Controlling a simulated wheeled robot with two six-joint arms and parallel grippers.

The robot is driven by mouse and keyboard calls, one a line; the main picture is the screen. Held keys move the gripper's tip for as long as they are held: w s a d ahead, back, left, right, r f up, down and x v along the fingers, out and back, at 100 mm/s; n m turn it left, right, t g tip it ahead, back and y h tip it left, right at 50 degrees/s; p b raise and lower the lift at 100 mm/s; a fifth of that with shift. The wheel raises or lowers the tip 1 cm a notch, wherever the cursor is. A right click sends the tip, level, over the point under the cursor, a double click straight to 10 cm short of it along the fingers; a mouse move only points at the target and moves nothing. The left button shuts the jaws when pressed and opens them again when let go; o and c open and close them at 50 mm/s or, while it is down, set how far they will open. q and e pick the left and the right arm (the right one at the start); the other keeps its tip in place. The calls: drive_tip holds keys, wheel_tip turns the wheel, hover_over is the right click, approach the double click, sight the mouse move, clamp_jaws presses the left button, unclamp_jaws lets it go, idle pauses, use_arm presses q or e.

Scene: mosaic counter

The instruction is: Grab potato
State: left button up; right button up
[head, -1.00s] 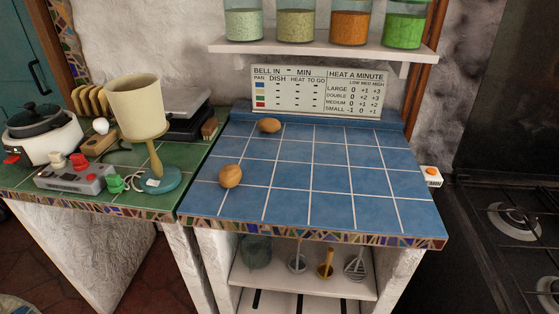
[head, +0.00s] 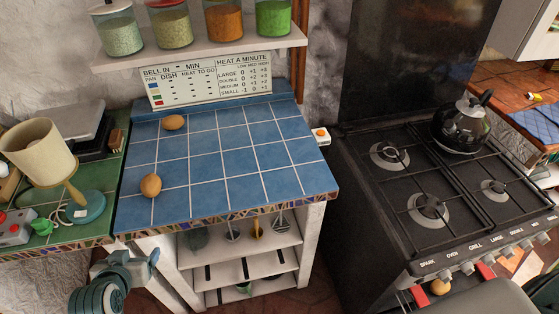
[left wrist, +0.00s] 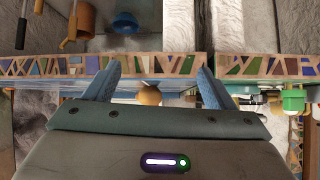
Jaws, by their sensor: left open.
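Two brown potatoes lie on the blue tiled counter (head: 235,165). The nearer potato (head: 151,185) is at the left front part of the tiles. The farther potato (head: 174,123) is near the back left. My left gripper (head: 153,259) is below and in front of the counter's front edge, apart from both potatoes. In the left wrist view its two blue fingers (left wrist: 160,76) are spread with nothing between them. A potato (left wrist: 149,96) shows in that view beyond the mosaic edge, framed between the fingers. My right gripper is not in view.
A cream goblet-shaped lamp (head: 40,155) and a grey-red device (head: 14,228) stand on the green counter at left. A black stove (head: 430,190) with a kettle (head: 461,125) is at right. Shelves with utensils (head: 256,230) are under the blue counter. Most blue tiles are clear.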

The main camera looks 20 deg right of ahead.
use_arm(q)
drive_tip(key=w+r+t, duration=0.2)
drive_tip(key=w+r, duration=0.1)
drive_tip(key=w, duration=0.2)
drive_tip(key=t, duration=0.1)
approach(148, 192)
drive_tip(key=shift+w+a+f+h, duration=0.45)
drive_tip(key=shift+w+a, duration=0.1)
drive_tip(key=shift+w, duration=0.5)
drive_tip(key=p+x, duration=0.1)
drive_tip(key=x, duration=0.4)
drive_tip(key=shift+w+d+f+p, duration=0.1)
drive_tip(key=shift+w+d+p, duration=0.2)
drive_tip(key=shift+w+p, duration=0.35)
drive_tip(key=p+x, duration=0.1)
drive_tip(key=x, duration=0.2)
drive_tip(key=shift+d+f, duration=0.15)
drive_tip(key=shift+w+f, duration=0.25)
drive_tip(key=shift+w, duration=0.1)
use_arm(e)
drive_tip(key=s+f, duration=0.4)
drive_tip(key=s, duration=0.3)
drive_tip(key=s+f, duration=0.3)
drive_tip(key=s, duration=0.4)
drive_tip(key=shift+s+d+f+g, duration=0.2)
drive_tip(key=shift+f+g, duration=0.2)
use_arm(q)
drive_tip(key=shift+s, duration=0.1)
